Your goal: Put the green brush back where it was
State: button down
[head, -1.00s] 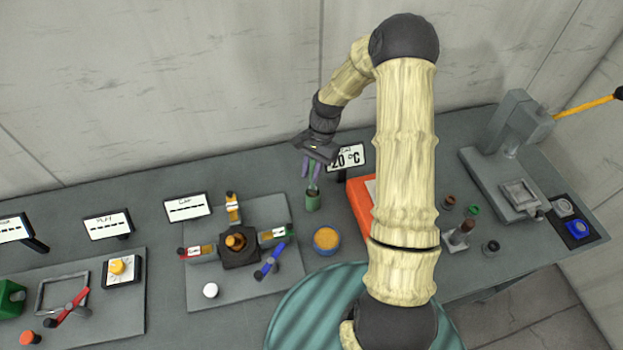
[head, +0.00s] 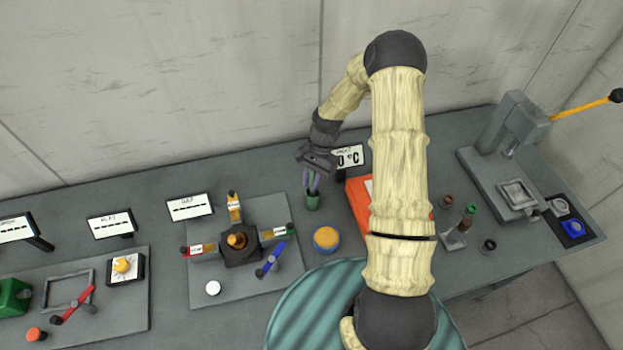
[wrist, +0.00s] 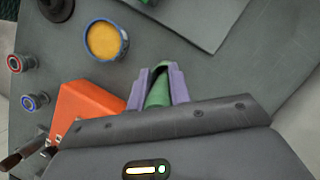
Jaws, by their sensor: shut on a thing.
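My gripper (head: 311,182) is above the back middle of the bench, its purple fingers pointing down. It is shut on the green brush (wrist: 158,92), which shows as a narrow green piece between the fingers in the wrist view.
An orange box (head: 359,203) stands close on the right, and a blue-rimmed tub of orange stuff (head: 326,239) in front. A sign (head: 348,157) is behind. A striped teal round surface (head: 300,310) is nearest.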

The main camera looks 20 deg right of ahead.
jog(key=shift+f, duration=0.1)
jog(key=c, duration=1.3)
grip_release()
jog(key=b+v, duration=0.5)
jog(key=v, duration=0.7)
jog(key=shift+s, duration=0.1)
